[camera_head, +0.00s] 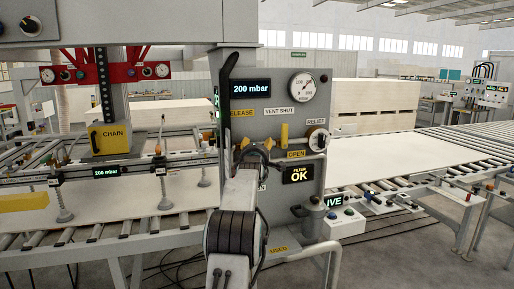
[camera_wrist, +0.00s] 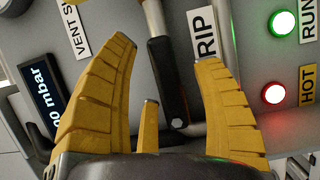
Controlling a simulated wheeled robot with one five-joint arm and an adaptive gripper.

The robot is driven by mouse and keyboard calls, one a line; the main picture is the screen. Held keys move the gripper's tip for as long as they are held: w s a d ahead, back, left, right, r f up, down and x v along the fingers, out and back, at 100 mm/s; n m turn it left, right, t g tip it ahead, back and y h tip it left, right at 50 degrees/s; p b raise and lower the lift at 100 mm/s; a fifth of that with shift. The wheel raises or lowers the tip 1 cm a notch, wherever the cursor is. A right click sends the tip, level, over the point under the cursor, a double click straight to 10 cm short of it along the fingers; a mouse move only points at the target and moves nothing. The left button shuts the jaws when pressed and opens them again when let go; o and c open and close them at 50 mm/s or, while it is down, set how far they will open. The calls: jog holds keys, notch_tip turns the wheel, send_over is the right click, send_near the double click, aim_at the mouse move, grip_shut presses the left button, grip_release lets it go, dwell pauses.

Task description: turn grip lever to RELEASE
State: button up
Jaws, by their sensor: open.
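The grip lever (camera_wrist: 168,75) shows in the wrist view as a dark bar with a bolt at its lower end, next to a white label ending in RIP (camera_wrist: 203,37). My gripper (camera_wrist: 165,52) is open, its yellow fingers on either side of the lever with visible gaps. I cannot tell whether the lever is deep between them or just beyond. In the head view my arm hides the lever and most of my gripper. The RELEASE label (camera_head: 243,113), partly cut off, is on the upper left of the grey panel (camera_head: 262,130).
The panel carries a 200 mbar display (camera_head: 251,88), a round gauge (camera_head: 304,87), a VENT SHUT label (camera_head: 280,112), a yellow handle (camera_head: 284,134) and a RELIEF knob (camera_head: 318,139). Green (camera_wrist: 283,24) and red (camera_wrist: 274,93) lamps glow right of the lever. Roller conveyors flank the panel.

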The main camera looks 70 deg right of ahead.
grip_shut()
dwell(0.6)
